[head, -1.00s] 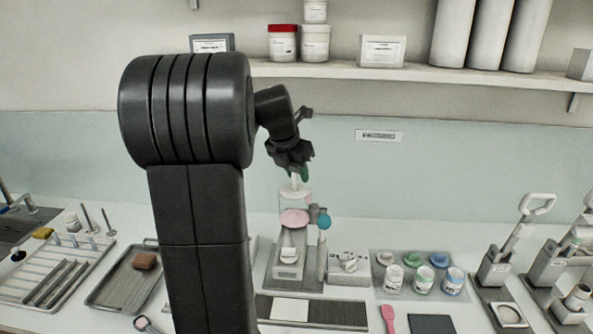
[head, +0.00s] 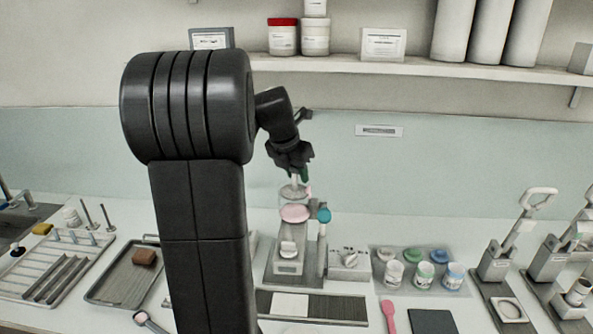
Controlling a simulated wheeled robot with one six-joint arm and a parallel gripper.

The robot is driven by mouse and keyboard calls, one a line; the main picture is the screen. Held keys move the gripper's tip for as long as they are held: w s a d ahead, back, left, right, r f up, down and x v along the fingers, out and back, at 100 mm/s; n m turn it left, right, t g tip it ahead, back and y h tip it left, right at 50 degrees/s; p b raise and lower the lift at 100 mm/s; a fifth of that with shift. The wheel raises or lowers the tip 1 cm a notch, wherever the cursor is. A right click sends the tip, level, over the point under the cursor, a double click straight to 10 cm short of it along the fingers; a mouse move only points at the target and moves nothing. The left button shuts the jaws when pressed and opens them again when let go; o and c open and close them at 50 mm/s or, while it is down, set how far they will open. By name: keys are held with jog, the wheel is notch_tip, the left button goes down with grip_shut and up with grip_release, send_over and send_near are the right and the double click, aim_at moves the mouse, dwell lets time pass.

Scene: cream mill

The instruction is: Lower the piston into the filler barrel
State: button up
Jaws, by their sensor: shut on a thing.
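My gripper (head: 299,172) is shut on the piston's green-topped upper end, above the filler at mid-bench. The piston (head: 294,190) shows as a pale rod with a flat grey-white disc at its lower end. The disc is at the mouth of the filler barrel (head: 293,203), a pale, see-through cylinder. I cannot tell whether the disc is inside the rim or just above it. A pink disc (head: 295,213) shows at the front of the barrel, on the grey filler body (head: 290,256). My gripper hides most of the piston's top.
A teal knob (head: 323,215) on a grey post stands close right of the barrel. A tray with a brown block (head: 143,257) lies left of my arm. The shelf (head: 400,66) hangs above and behind.

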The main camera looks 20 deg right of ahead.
aim_at(295, 190)
jog(key=shift+f+b, duration=0.4)
jog(key=shift+f, duration=0.6)
jog(key=shift+f, duration=0.15)
jog(key=shift+f+b, duration=0.95)
jog(key=shift+f, duration=1)
jog(key=shift+f, duration=0.2)
jog(key=o, duration=1.1)
jog(key=shift+c, duration=0.2)
jog(key=shift+w+r+p, duration=0.15)
jog(key=shift+r+p, duration=1.85)
jog(key=shift+r, duration=1.25)
jog(key=shift+d+f, duration=0.1)
